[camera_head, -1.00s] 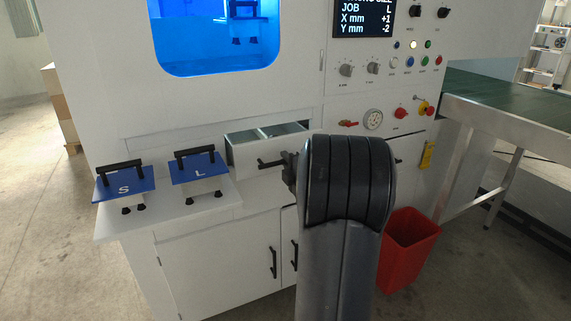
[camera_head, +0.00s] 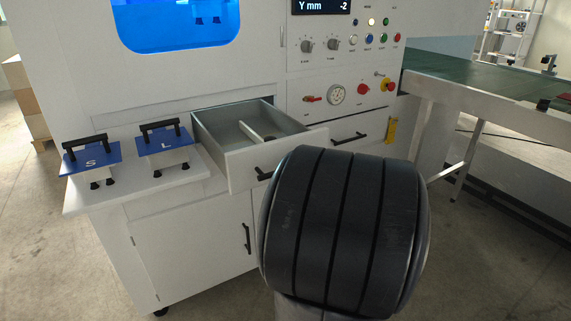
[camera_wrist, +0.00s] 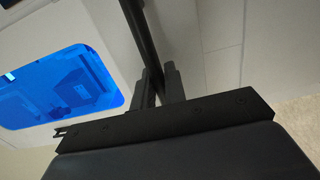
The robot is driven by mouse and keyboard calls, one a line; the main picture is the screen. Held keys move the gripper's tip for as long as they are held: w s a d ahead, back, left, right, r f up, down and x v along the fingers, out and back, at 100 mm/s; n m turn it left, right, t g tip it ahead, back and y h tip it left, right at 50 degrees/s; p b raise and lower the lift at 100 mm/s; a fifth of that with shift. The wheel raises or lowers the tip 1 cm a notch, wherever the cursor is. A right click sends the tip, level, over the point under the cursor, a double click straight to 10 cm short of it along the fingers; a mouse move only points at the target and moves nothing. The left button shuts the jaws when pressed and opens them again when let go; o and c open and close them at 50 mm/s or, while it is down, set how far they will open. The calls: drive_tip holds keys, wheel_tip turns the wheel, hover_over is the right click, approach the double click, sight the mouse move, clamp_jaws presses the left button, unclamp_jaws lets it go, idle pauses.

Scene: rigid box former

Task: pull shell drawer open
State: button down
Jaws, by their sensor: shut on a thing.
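The pulled-out drawer (camera_head: 241,172) has a white front and a grey interior with a lengthwise divider. It stands well out from the white machine in the head view. The left end of its black bar handle (camera_head: 264,174) shows; my dark arm hides the rest. My gripper is hidden behind the arm in the head view. In the wrist view, my gripper (camera_wrist: 160,86) has its two fingers shut on the black handle bar (camera_wrist: 138,30). A small dark thing in the drawer is too small to make out.
Blue plates marked S (camera_head: 90,160) and L (camera_head: 165,142) sit on the ledge left of the drawer. A closed drawer's handle (camera_head: 348,138) is to the right, below knobs and a gauge (camera_head: 336,94). A green-topped conveyor (camera_head: 470,78) stands at right.

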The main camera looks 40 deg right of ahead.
drive_tip(key=c, duration=1.5)
unclamp_jaws()
drive_tip(key=shift+c, duration=0.2)
drive_tip(key=shift+s, duration=0.15)
drive_tip(key=p+v, duration=0.1)
drive_tip(key=v, duration=0.9)
drive_tip(key=shift+s+p, duration=0.25)
drive_tip(key=shift+p, duration=0.1)
drive_tip(key=shift+a, duration=0.2)
drive_tip(key=shift+b+x, duration=0.85)
drive_tip(key=shift+x, duration=4.85)
drive_tip(key=shift+d, duration=0.1)
